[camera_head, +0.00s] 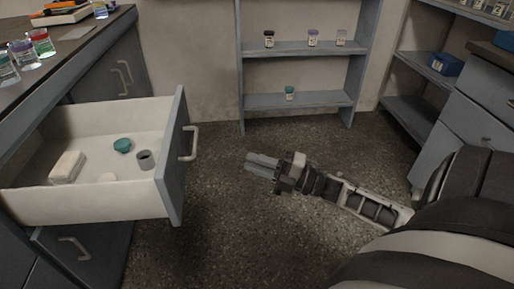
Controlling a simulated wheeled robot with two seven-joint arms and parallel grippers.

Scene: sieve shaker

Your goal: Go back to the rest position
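My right gripper (262,165) is in the middle of the head view, held out over the bare floor. Its arm comes in from the lower right. The fingers point left toward the open drawer, with a clear gap to its front. The two fingers look close together, and nothing shows between them, but I cannot tell whether they are fully shut. My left gripper is not in view.
An open drawer (90,208) at left holds a white block (67,167), a teal cap (122,145) and a grey cylinder (144,158). Jars stand on the counter (75,50). A shelf (298,102) with small bottles stands behind. The floor (230,235) is clear.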

